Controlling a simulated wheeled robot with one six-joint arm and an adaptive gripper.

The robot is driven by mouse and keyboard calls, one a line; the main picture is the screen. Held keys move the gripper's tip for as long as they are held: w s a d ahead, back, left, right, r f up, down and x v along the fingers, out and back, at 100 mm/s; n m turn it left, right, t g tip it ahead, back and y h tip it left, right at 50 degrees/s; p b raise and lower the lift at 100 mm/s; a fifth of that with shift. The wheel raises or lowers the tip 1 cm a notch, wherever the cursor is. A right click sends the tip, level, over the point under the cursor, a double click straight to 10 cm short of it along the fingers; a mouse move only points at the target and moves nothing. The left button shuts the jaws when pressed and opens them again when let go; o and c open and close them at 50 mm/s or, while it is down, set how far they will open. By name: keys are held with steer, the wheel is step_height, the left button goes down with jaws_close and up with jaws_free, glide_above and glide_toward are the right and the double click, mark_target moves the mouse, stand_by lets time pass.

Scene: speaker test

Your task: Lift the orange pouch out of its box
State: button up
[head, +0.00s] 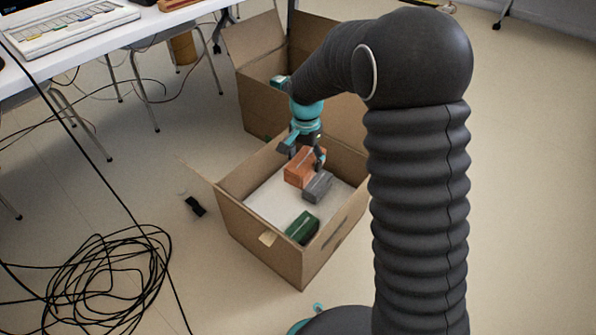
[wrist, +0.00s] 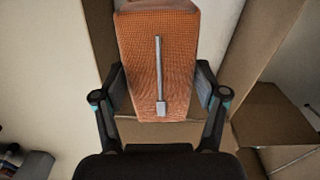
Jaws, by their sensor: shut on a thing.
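The orange pouch (head: 300,170) is in the near cardboard box (head: 255,243) in the head view, toward its far side. My gripper (head: 307,155) reaches down into the box from above and is shut on the pouch. In the wrist view the pouch (wrist: 150,60) stands between the two fingers of my gripper (wrist: 160,95), with a grey zip and pull tab facing the camera. I cannot tell whether the pouch touches the box floor.
A grey pouch (head: 318,187) lies right beside the orange one, and a green pouch (head: 303,228) lies at the box's near end. A second open box (head: 250,95) stands behind. Coiled black cable (head: 105,275) lies on the floor at left, near a white table (head: 75,35).

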mark_target(299, 159)
steer(key=shift+a+m, duration=0.3)
steer(key=shift+a, duration=0.3)
steer(key=shift+a+r, duration=0.25)
steer(key=shift+r, duration=0.4)
step_height(299, 159, up, 14)
steer(key=p, duration=0.7)
steer(key=shift+f+p, duration=0.15)
steer(key=shift+p, duration=0.25)
steer(key=shift+s, duration=0.15)
